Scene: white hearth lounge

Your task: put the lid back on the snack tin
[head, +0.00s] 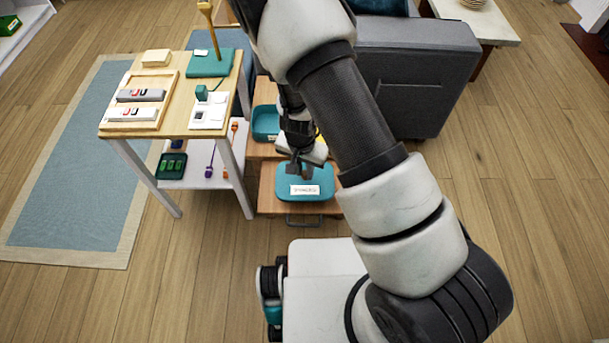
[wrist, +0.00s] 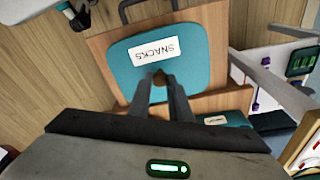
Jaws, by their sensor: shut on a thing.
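A teal lid (head: 318,181) with rounded corners and a white SNACKS label is over a wooden, drawer-like surface low in the middle of the head view. It fills the middle of the wrist view (wrist: 197,72). My gripper (head: 298,169) is above it, and its fingertips (wrist: 160,82) close on a small brown knob at the lid's middle. I cannot tell whether the lid rests on something or hangs just above it. An open teal container (head: 264,124) stands behind, partly hidden by my arm; I cannot tell whether it is the snack tin.
A grey sofa (head: 420,70) is behind. Floor is free in front of the table.

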